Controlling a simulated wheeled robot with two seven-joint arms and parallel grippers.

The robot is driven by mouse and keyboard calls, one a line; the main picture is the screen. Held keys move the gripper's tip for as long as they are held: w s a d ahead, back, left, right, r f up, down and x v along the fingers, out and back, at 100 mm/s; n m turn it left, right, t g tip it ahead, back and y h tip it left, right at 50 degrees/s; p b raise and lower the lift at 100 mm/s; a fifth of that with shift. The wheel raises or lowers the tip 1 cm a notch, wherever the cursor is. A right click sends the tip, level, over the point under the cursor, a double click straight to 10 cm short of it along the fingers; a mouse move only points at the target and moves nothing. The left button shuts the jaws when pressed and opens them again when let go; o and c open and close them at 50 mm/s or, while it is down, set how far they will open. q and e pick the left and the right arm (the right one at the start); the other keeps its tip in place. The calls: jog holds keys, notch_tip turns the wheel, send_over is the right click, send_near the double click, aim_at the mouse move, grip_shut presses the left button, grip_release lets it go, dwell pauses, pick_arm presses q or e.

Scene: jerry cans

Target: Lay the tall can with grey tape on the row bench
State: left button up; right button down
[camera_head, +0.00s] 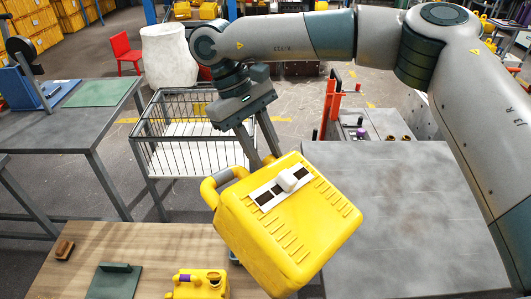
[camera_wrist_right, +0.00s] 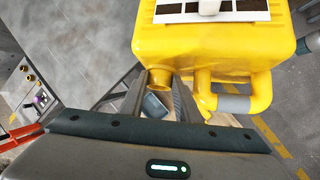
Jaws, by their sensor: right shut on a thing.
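The tall yellow can (camera_head: 290,225) hangs tilted in the air, with grey tape (camera_head: 224,179) on its handle and a white panel with dark squares on the side facing me. My right gripper (camera_head: 262,148) is shut on it at its neck end. In the right wrist view, the can (camera_wrist_right: 215,50) fills the top, its neck between the fingers (camera_wrist_right: 158,95) and its taped handle to the right. A grey bench top (camera_head: 410,215) lies right of the can, and a wooden bench top (camera_head: 130,240) lies below left. I cannot tell which is the row bench. My left gripper is not in view.
A yellow can with purple tape (camera_head: 200,284), a green block (camera_head: 113,278) and a small brown block (camera_head: 64,249) sit on the wooden top. A wire cart (camera_head: 190,140) stands behind. The grey bench top is largely clear, with small items beyond its far edge.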

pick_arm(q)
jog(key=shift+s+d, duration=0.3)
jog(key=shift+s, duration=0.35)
pick_arm(e)
jog(key=shift+d, duration=0.15)
